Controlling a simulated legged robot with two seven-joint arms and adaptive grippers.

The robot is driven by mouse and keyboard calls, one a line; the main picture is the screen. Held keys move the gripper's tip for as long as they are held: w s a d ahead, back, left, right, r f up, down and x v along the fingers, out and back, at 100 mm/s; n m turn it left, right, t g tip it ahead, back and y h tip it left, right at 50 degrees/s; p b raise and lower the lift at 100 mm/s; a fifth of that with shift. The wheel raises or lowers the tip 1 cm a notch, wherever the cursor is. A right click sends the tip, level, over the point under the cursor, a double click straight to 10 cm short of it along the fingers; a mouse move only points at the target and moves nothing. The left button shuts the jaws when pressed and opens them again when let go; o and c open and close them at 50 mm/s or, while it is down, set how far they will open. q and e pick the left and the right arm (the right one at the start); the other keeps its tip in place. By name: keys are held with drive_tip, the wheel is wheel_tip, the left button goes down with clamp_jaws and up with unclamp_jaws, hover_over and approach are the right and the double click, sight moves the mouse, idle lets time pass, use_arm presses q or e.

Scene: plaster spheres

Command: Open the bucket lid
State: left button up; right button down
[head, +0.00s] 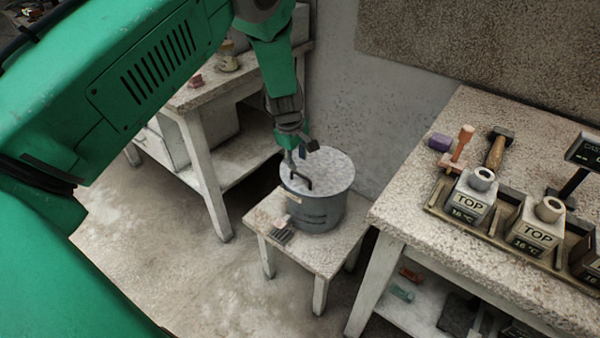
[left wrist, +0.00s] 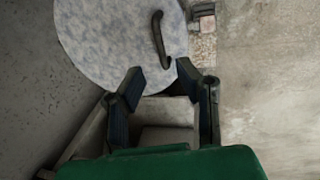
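A grey metal bucket (head: 322,210) stands upright on a small stool, with its round, speckled lid (head: 330,170) on top. A dark bar handle (head: 301,181) is on the lid, toward its left side in the head view. My left gripper (head: 300,157) points down over the lid's left part, close to the handle. In the left wrist view the left gripper (left wrist: 160,74) has its two fingers spread with nothing between them. The lid (left wrist: 95,40) and handle (left wrist: 160,42) lie just beyond the fingertips there. My right gripper does not show.
The stool (head: 315,255) also holds a small brush-like item (head: 281,232). A table (head: 470,255) at the right carries labelled containers (head: 472,197) in a tray and a hammer (head: 497,148). A shelf bench (head: 205,165) stands behind left; a wall is behind the bucket.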

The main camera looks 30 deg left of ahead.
sight(299, 174)
use_arm(q)
drive_tip(key=f, duration=0.3)
drive_tip(key=w+f, duration=0.1)
drive_tip(key=f, duration=0.1)
drive_tip(key=shift+a+f+b, duration=0.1)
drive_tip(key=shift+f+b, duration=0.2)
drive_tip(key=shift+f, duration=0.1)
clamp_jaws()
